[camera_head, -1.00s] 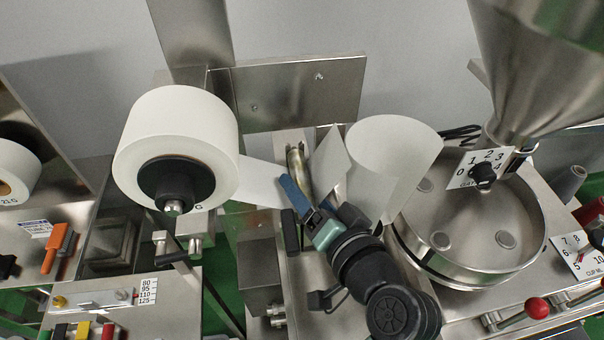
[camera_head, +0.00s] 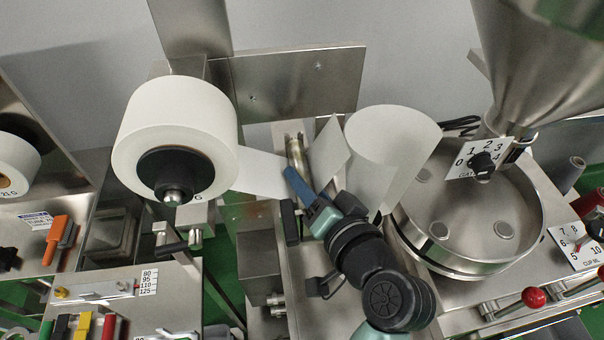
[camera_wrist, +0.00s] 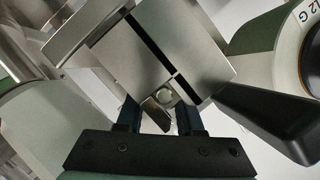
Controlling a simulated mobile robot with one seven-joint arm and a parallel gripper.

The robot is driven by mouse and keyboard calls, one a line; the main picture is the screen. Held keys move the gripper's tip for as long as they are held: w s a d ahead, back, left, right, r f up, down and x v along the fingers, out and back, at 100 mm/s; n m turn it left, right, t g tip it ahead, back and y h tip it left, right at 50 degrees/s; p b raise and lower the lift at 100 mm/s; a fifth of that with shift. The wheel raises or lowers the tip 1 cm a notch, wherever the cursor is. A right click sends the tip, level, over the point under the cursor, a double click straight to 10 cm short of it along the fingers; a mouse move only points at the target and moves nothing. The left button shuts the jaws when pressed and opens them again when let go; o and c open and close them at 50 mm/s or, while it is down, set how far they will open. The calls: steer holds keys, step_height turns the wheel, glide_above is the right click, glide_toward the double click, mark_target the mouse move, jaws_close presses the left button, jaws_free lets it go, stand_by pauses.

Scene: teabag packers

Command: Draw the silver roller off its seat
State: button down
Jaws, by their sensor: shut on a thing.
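The silver roller (camera_head: 297,156) shows in the head view as a short shiny cylinder at the machine's middle, between the paper strip and the white paper forming tube. My gripper (camera_head: 292,178) is at its near end, with blue fingers pointing up and left. In the wrist view my gripper (camera_wrist: 161,112) is shut on a small metal piece between its two fingers, which I take to be the roller's end.
A large white paper reel (camera_head: 178,120) on a black hub stands left, its paper strip (camera_head: 260,172) passing close to my fingers. The white paper tube (camera_head: 390,150) stands close on the right, beside the round steel pan (camera_head: 470,215). A black handle (camera_wrist: 270,120) is right of my fingers.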

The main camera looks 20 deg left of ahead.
mark_target(305, 179)
steer(key=shift+r, duration=0.1)
step_height(305, 179, up, 9)
steer(key=shift+b, duration=0.9)
steer(key=shift+r, duration=0.45)
steer(key=shift+r, duration=0.1)
